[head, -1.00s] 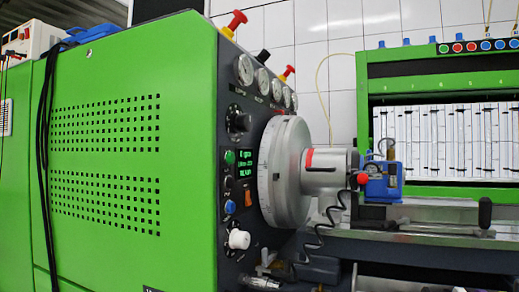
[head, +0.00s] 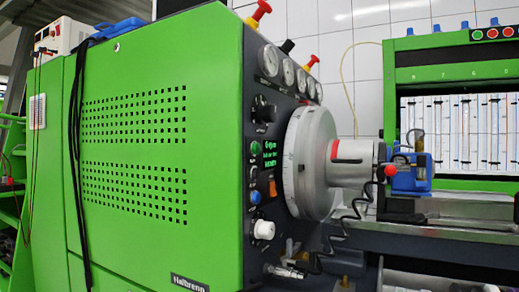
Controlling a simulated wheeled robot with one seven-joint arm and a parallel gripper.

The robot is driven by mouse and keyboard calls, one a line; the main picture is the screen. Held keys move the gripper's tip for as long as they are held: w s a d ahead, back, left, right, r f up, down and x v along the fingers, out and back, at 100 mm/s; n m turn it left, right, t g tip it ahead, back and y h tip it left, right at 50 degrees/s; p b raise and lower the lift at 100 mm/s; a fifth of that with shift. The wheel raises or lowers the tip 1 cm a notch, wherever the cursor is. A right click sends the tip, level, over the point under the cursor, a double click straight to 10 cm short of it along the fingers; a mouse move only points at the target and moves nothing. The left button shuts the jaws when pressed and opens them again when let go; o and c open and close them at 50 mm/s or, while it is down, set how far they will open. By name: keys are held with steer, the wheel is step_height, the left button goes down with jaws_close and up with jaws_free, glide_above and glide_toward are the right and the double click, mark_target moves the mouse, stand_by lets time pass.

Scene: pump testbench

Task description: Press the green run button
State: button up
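The green run button (head: 254,147) is a small round button on the dark control panel (head: 262,220) at the right end of the green machine (head: 150,60). It sits left of a small display (head: 270,154) with green text. A blue button (head: 255,197) is lower in the same column. The panel is seen at a steep angle, and the run button is unobstructed. My gripper is not in this view.
A silver graduated wheel (head: 308,163) juts out right of the panel. A black knob (head: 264,111) is above the button and a white knob (head: 264,230) below. A bench with a blue clamp (head: 408,177) extends right. Black cables (head: 75,170) hang at left.

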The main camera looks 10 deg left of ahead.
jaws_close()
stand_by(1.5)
